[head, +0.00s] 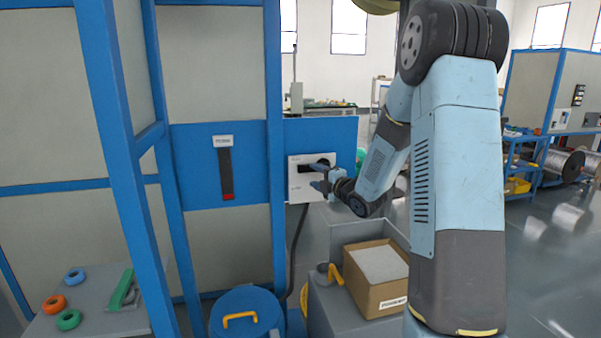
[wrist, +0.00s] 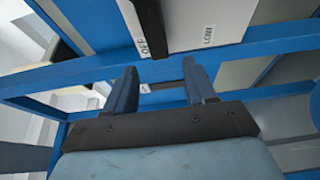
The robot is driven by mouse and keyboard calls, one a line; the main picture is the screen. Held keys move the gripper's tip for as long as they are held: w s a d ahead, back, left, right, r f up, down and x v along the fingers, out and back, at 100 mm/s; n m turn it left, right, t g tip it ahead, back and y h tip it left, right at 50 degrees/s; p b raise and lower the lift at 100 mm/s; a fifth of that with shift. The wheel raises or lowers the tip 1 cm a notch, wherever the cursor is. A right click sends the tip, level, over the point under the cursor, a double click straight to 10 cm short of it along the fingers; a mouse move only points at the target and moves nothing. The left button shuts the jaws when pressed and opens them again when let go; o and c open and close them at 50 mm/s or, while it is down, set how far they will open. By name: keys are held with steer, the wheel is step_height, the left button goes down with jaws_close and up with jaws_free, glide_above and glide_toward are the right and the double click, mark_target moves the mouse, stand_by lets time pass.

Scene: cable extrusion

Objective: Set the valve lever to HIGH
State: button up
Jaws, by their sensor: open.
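A white valve plate (head: 298,190) is on the blue panel in the middle of the head view. A dark lever on it is partly hidden behind my gripper (head: 318,174). In the wrist view the white plate (wrist: 190,22) shows the words OFF and LOW, and the black lever (wrist: 148,22) lies beside OFF, cut off by the top edge. HIGH cannot be read in either view, and I cannot tell the lever's exact setting. My gripper (wrist: 160,82) is open in front of the plate. Its fingers are apart with nothing visible between them, and contact with the lever cannot be made out.
A second black slot with a red end (head: 227,172) is on the blue panel to the left. Blue frame posts (head: 275,150) stand beside the plate. A cardboard box (head: 376,295), a blue drum (head: 247,312) and a grey table (head: 100,320) with coloured rings stand below.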

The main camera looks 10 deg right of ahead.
mark_target(304, 170)
steer(key=x, duration=0.7)
steer(key=shift+w, duration=0.1)
steer(key=shift+c, duration=0.4)
jaws_close()
